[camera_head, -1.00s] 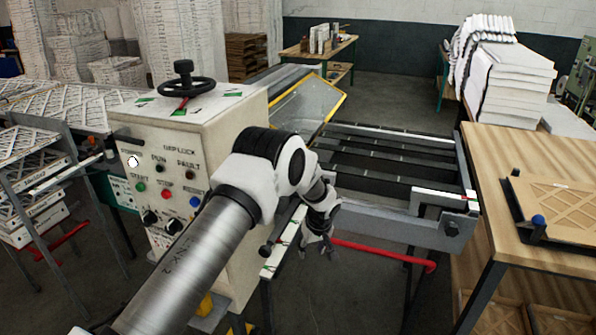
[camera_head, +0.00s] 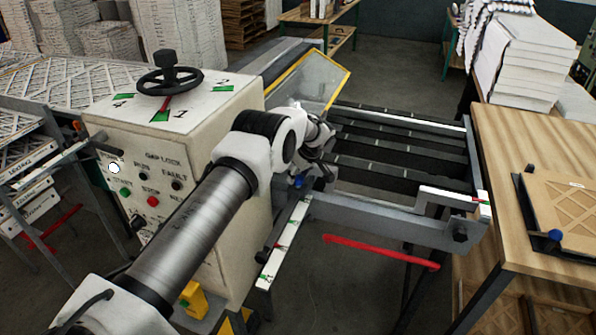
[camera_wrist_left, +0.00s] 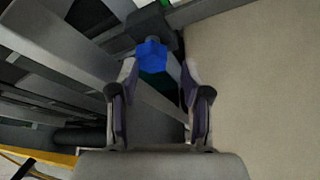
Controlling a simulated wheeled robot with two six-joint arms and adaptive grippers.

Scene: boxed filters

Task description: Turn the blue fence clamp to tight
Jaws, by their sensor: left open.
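The blue fence clamp (camera_wrist_left: 151,55) is a faceted blue knob at the corner of the grey rails. In the left wrist view it sits just ahead of and between my fingertips, with no clear contact. In the head view only a small part of the clamp (camera_head: 297,181) shows, beside my wrist. My left gripper (camera_wrist_left: 158,76) is open and empty, one finger to each side of the knob's line. In the head view my left gripper (camera_head: 314,172) is partly hidden by its own wrist. My right gripper is not in view.
The cream control box (camera_head: 235,150) with a black handwheel (camera_head: 171,80) stands left of the clamp. Black slats and a grey rail (camera_head: 395,219) lie to the right. A red bar (camera_head: 380,252) runs below. A wooden table (camera_head: 535,150) with another blue knob (camera_head: 555,236) is at right.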

